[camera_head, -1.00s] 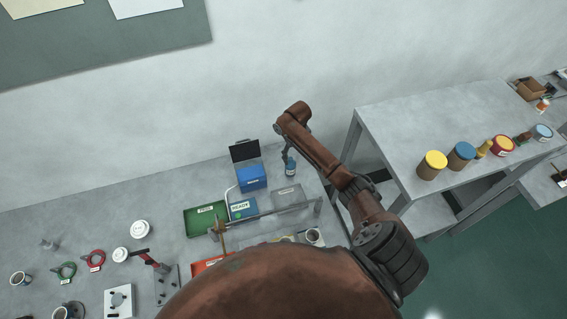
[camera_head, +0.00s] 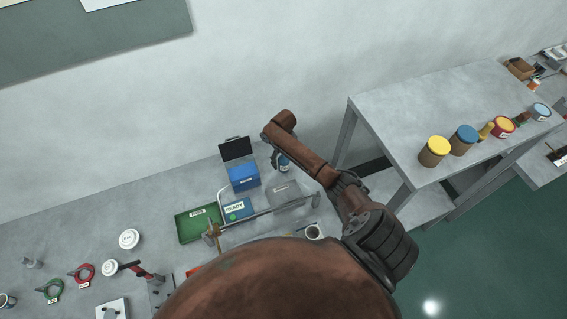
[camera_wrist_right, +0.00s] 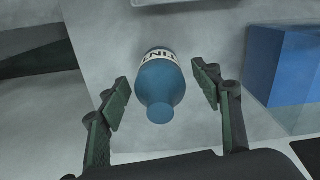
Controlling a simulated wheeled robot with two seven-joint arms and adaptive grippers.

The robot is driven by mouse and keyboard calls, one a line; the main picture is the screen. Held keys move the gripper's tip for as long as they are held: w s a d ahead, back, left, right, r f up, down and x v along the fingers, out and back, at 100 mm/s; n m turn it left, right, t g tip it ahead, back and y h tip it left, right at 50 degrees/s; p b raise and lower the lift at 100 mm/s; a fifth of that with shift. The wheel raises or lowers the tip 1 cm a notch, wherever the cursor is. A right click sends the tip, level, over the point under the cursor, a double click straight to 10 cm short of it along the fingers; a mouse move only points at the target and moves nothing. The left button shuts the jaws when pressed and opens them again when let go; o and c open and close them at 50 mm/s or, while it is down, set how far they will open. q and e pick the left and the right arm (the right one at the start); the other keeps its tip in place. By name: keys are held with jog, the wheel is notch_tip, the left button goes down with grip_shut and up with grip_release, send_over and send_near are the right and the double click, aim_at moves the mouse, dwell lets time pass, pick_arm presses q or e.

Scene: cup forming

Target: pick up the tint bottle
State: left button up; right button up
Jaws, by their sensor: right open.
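The tint bottle (camera_wrist_right: 158,78) is blue with a white lettered band. In the right wrist view its narrow neck points toward the camera. In the head view the tint bottle (camera_head: 283,164) stands at the back of the bench, partly hidden behind my right arm. My right gripper (camera_wrist_right: 162,93) is open, with one finger on each side of the bottle and a visible gap to each. My left gripper is in neither view.
A blue box (camera_head: 243,178) with a raised dark lid stands left of the bottle. A clear box (camera_head: 287,193) and a blue READY tray (camera_head: 237,208) lie in front. A green tray (camera_head: 198,224) is further left. The shelf table (camera_head: 410,110) with paint cans stands at right.

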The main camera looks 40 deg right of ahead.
jog(key=shift+f, duration=1.1)
jog(key=shift+c, duration=0.6)
jog(key=c, duration=1.2)
jog(key=shift+r, duration=0.1)
